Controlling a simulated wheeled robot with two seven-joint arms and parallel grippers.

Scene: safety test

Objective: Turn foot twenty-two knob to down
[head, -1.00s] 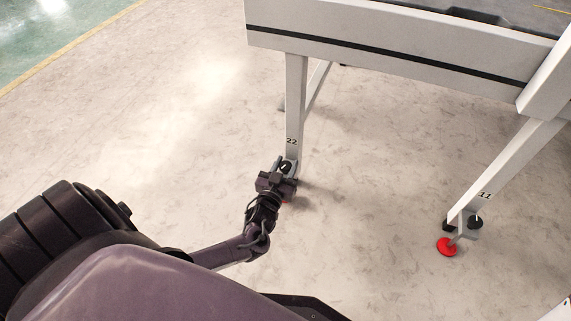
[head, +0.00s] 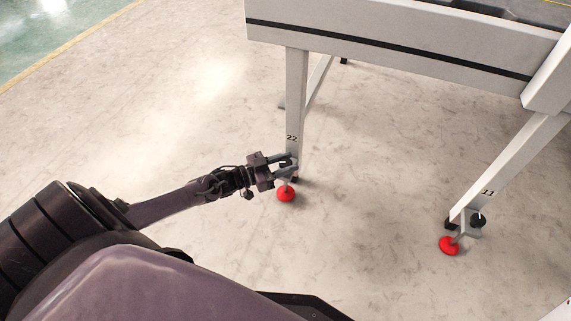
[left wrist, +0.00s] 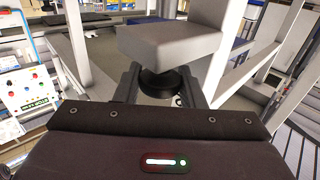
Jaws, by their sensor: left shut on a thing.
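My left gripper (head: 288,163) reaches in from the left to the bottom of this leg, just above the red pad. In the left wrist view the black round knob (left wrist: 160,83) sits under a pale block (left wrist: 170,45) between the two dark fingers. The left gripper is shut on this knob. In the head view the fingers mostly hide the knob. My right gripper is not in view.
Another leg, marked 11 (head: 505,170), stands to the right with its own black knob (head: 478,220) and red pad (head: 450,245). The pale beam (head: 390,50) spans above both legs. The floor between the legs is clear. A control panel (left wrist: 22,90) shows in the left wrist view.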

